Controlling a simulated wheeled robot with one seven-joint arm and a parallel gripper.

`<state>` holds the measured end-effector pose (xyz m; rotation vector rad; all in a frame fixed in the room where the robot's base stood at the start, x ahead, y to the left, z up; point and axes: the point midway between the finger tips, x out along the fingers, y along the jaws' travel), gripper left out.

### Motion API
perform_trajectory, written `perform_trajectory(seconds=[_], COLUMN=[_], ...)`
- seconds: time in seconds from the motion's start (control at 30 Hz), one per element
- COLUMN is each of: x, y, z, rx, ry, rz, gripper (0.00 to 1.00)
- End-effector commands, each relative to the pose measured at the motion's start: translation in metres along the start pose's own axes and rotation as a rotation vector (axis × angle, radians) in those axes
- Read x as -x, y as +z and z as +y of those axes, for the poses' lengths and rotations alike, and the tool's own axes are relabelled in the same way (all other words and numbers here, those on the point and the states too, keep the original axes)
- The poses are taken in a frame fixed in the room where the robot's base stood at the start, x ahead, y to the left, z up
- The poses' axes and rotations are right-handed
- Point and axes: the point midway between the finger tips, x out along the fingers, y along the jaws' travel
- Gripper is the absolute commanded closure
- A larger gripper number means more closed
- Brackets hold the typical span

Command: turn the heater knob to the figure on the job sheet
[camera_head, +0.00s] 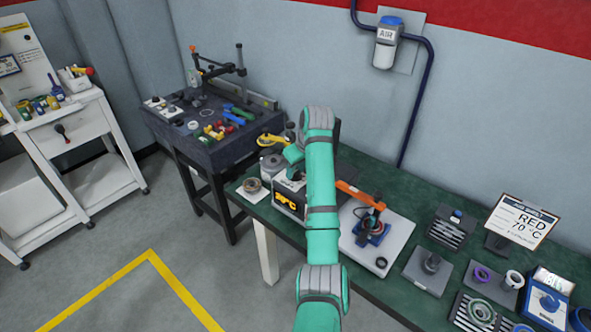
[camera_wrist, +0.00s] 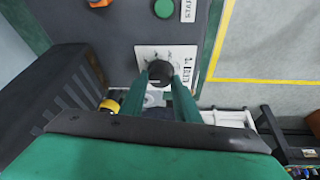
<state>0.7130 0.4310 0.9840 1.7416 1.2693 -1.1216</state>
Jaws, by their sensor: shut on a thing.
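The heater (camera_head: 290,206) is a dark box on the green bench, with an orange display (camera_head: 286,199) ending in °C. Its digits are too small to read surely. The black heater knob (camera_wrist: 160,71) sits on a white dial plate (camera_wrist: 186,60) in the wrist view; its pointer and most dial marks cannot be made out. My gripper (camera_wrist: 160,79) is shut on the knob, one green finger on each side. In the head view my arm hides the knob. The job sheet (camera_head: 521,221) stands at the right and reads RED, 70 °C.
An orange-handled press (camera_head: 370,210) stands on a pale plate right of the heater. A small pale tray (camera_head: 253,190) lies at its left. A dark side table (camera_head: 200,140) with tools is behind left. A green button (camera_wrist: 164,8) is near the knob.

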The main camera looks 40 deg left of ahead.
Motion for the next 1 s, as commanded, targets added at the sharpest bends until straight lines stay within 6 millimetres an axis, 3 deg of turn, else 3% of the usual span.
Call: perform_trajectory(seconds=[0.53, 0.57, 0.6, 1.0], x=[-0.0005, -0.0005, -0.0004, 0.0046], y=[0.0009, 0.0008, 0.0008, 0.0000], z=[0.0001, 0.0001, 0.0001, 0.0005], rx=[0.021, 0.021, 0.021, 0.020], ry=[-0.010, -0.010, -0.010, -0.008], rz=[-0.001, -0.001, -0.001, 0.001], gripper=[0.93, 0.64, 0.54, 0.52])
